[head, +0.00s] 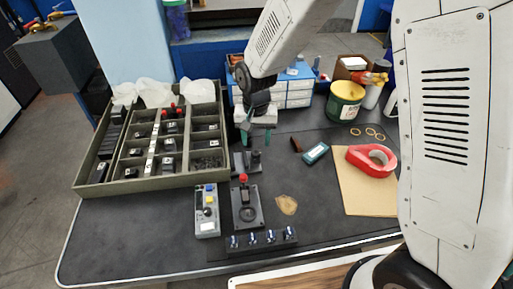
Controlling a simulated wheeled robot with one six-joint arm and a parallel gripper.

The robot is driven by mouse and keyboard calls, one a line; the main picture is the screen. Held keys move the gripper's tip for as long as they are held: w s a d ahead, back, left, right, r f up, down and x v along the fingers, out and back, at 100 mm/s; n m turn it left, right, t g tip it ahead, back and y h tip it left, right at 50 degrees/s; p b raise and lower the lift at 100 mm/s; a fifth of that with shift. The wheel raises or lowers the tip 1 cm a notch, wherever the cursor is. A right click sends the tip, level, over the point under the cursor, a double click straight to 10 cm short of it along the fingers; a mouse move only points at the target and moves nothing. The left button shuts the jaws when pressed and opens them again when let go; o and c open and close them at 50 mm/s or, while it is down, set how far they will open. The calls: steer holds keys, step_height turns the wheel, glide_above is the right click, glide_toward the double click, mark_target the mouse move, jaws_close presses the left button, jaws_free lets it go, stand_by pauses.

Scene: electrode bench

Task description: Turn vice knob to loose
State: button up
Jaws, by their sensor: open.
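My gripper (256,134) is in the head view, above the middle of the bench, pointing down with its two fingers apart and nothing seen between them. Just below it stands a small dark fixture (247,163) with upright parts, which looks like the vice. Its knob cannot be told apart at this size, and my gripper partly covers the fixture's far side. In front of it is a black plate (240,220) with a round feature and a red-topped post (243,181). I cannot tell whether gripper and fixture touch.
A compartment tray (90,186) with dark parts fills the left. A grey control box (207,222) and a row of blue-white knobs (270,237) are near the front.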

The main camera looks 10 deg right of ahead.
mark_target(256, 153)
steer(key=shift+f, duration=2.25)
steer(key=c, duration=1)
steer(key=shift+o, duration=0.2)
